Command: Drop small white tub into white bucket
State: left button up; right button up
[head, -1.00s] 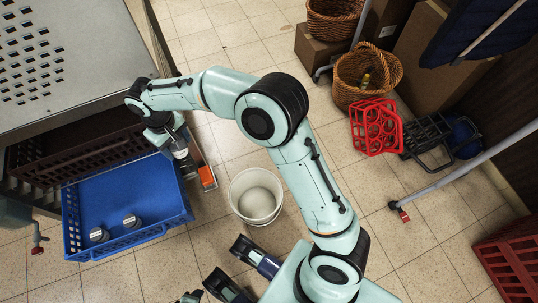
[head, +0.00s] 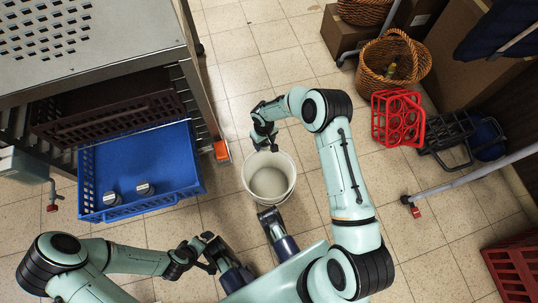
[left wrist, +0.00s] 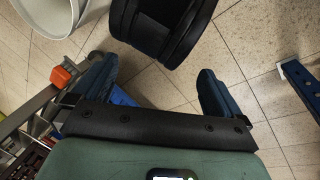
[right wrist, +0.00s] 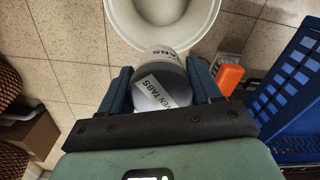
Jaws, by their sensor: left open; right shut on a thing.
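The white bucket (head: 269,183) stands upright on the tiled floor and looks empty. My right gripper (head: 264,143) is at its far rim in the head view. In the right wrist view, my right gripper (right wrist: 165,90) is shut on the small white tub (right wrist: 164,66), which has a grey end and a white label with dark print. The tub overlaps the bucket's rim (right wrist: 205,30) in that view; its height above it is unclear. The tub cannot be made out in the head view. My left gripper (head: 207,240) is open and empty, low beside my base, left of the bucket.
A blue crate (head: 150,155) with two grey-lidded jars (head: 145,188) sits in the rack at left. An orange-ended foot (head: 222,151) of the rack is near the bucket. Baskets (head: 395,70), a red bottle carrier (head: 397,118) and a dark carrier stand at right.

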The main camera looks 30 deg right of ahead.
pick_arm(q)
jog(key=shift+y, duration=0.3)
jog(key=f+b, duration=0.1)
jog(key=a+f+b, duration=0.1)
jog(key=f, duration=0.1)
jog(key=a+f+b, duration=0.1)
jog(key=f, duration=0.1)
jog(key=shift+w+a+f+b, duration=0.1)
jog(key=shift+w+a+b, duration=0.1)
jog(key=shift+w+b, duration=0.15)
pick_arm(e)
jog(key=s+f, duration=0.4)
jog(key=f, duration=1)
jog(key=shift+a+f, duration=0.15)
jog(key=shift+f, duration=0.2)
jog(key=o, duration=1.3)
jog(key=shift+c, duration=0.2)
